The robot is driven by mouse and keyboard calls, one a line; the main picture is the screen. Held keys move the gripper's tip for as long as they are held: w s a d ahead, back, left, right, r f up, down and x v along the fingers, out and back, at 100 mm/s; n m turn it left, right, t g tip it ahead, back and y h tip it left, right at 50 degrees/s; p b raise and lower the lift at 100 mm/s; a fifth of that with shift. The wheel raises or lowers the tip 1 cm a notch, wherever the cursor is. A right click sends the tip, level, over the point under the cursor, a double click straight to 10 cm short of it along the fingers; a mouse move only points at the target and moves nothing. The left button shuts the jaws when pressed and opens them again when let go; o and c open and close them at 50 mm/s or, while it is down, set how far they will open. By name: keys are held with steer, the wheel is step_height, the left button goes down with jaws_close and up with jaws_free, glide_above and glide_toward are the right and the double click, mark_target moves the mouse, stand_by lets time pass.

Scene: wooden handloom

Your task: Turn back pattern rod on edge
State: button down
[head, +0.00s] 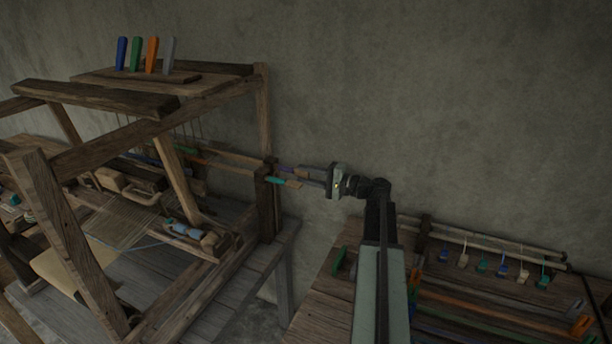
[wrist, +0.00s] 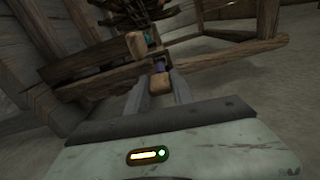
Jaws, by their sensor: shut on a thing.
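My gripper (head: 302,174) reaches left to the right side of the wooden loom (head: 262,110). Its jaws are shut on the end of a pattern rod with a purple band (head: 285,168). In the wrist view the wooden tip of this rod (wrist: 160,86) sits between the two grey fingers. Another rod with a teal band (head: 276,180) and a pale wooden tip sticks out just beside it, also seen in the wrist view (wrist: 135,42). Whether the held rod lies flat or on edge I cannot tell. Its inner length is hidden in the loom.
Blue, green, orange and grey pegs (head: 146,55) stand on top of the loom. A side table (head: 330,300) at the right holds long coloured rods and a rack with several small tagged pieces (head: 483,264). A bare wall stands behind; free air surrounds my wrist.

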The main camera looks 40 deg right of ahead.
steer(key=shift+n, duration=0.6)
steer(key=c, duration=1.4)
jaws_free()
steer(key=shift+o, duration=0.2)
steer(key=v, duration=0.7)
steer(key=shift+s+d, duration=0.15)
steer(key=shift+s, duration=0.15)
